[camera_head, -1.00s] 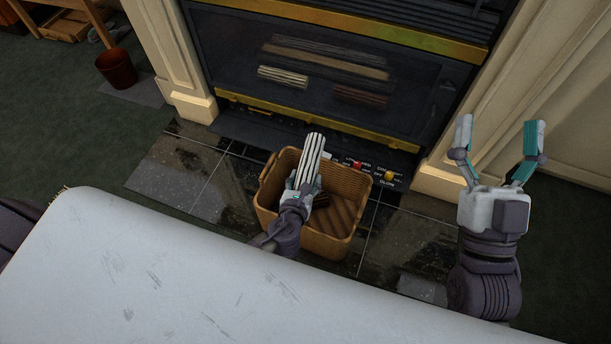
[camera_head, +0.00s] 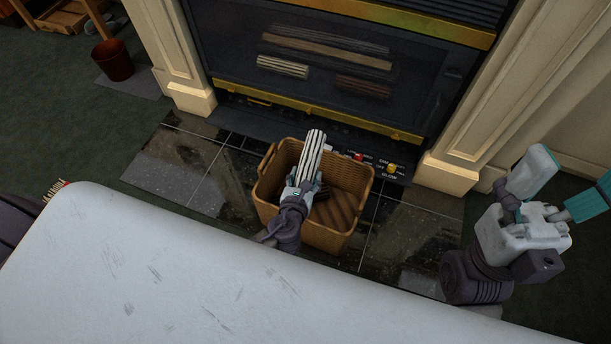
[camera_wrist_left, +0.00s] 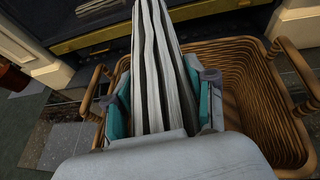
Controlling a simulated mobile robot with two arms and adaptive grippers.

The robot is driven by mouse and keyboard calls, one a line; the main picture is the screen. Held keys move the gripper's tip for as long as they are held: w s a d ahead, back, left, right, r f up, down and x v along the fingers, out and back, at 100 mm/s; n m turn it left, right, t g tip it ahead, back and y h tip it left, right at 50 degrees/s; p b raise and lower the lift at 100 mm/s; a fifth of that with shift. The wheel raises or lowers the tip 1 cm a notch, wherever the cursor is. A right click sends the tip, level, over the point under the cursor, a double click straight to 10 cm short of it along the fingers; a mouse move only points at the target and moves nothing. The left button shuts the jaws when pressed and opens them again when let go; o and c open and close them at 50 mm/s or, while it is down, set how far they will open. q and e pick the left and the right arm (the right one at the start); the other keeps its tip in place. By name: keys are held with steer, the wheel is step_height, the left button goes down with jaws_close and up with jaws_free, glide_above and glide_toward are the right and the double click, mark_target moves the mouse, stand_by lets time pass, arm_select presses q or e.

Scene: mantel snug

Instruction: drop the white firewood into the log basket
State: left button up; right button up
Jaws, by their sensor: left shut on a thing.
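The white firewood (camera_head: 311,152) is a pale log with dark stripes. My left gripper (camera_head: 303,184) is shut on its near end and holds it over the left part of the log basket. In the left wrist view the white firewood (camera_wrist_left: 155,60) stands between the two fingers of my left gripper (camera_wrist_left: 163,95). The log basket (camera_head: 325,236) is woven and tan; its wall also shows in the left wrist view (camera_wrist_left: 270,125). A dark piece lies inside it, partly hidden by my gripper. My right gripper (camera_head: 560,185) is open and empty at the right, away from the basket.
The basket stands on dark hearth tiles (camera_head: 215,180) before a glass-fronted fireplace (camera_head: 340,75). Red and yellow knobs (camera_head: 392,168) sit behind the basket. A white surface (camera_head: 150,265) fills the foreground. A red-brown pot (camera_head: 113,62) stands at the far left.

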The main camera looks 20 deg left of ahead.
arm_select(q)
steer(key=shift+f+b, duration=1.1)
steer(key=shift+f, duration=0.3)
steer(key=o, duration=1.5)
steer(key=shift+s, duration=0.1)
steer(key=v, duration=1.1)
steer(key=shift+s+r, duration=0.15)
steer(key=shift+s, duration=0.2)
